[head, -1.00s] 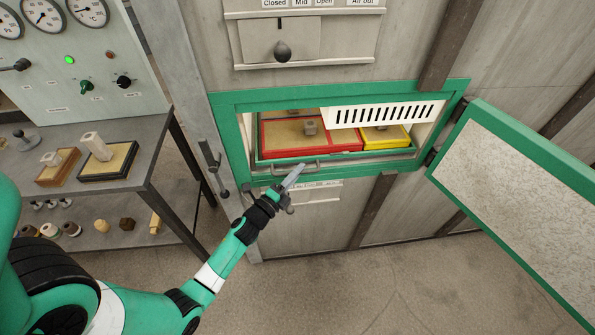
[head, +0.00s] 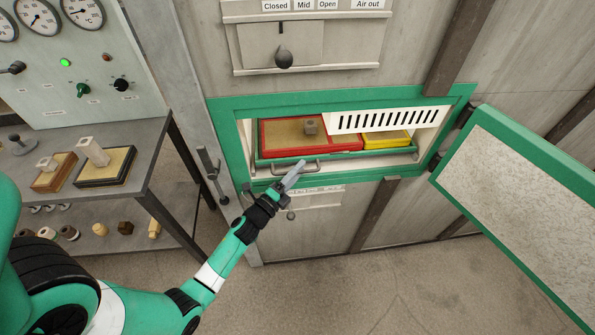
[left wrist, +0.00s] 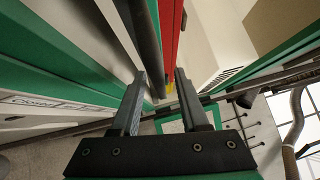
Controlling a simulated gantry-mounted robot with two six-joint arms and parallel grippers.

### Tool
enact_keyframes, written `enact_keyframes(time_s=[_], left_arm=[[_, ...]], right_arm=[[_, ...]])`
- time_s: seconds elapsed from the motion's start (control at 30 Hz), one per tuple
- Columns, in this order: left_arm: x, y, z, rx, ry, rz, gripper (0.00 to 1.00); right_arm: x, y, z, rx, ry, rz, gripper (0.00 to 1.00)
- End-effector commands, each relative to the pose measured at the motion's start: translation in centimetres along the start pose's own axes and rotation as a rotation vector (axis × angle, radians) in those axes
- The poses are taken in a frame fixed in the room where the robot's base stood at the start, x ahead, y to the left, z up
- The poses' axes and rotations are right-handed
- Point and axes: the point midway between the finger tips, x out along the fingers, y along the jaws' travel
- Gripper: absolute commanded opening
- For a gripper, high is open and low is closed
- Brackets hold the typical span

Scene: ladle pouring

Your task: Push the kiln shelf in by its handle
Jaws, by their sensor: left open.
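The kiln shelf (head: 370,158) is a green-edged tray in the kiln's green-framed opening, mostly inside. A grey bar handle (head: 310,168) runs along its front edge. On it sit a red tray (head: 350,146) with a small grey block and a yellow tray (head: 385,142). My left gripper (head: 297,170) is open at the handle, pointing into the kiln. In the left wrist view, a dark bar (left wrist: 147,40), apparently the handle, lies ahead between the open fingers (left wrist: 158,88). Contact with the handle is not clear. My right gripper is not in view.
The kiln door (head: 530,205) hangs open on the right. A slotted white panel (head: 385,120) hangs over the trays. A latch lever (head: 212,170) is left of the opening. A metal bench (head: 130,185) with moulds stands at the left. The floor in front is clear.

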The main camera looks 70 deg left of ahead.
Motion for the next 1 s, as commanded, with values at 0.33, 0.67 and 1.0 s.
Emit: enact_keyframes(time_s=[0.33,0.67,1.0], left_arm=[[-2.2,0.0,0.0,-0.001,0.000,0.004,0.44],[-9.7,0.0,0.1,-0.001,-0.003,0.004,0.44],[-11.7,0.0,0.0,0.000,0.000,-0.001,0.44]], right_arm=[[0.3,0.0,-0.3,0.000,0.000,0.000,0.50],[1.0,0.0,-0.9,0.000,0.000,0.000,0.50],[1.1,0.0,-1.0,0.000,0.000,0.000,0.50]])
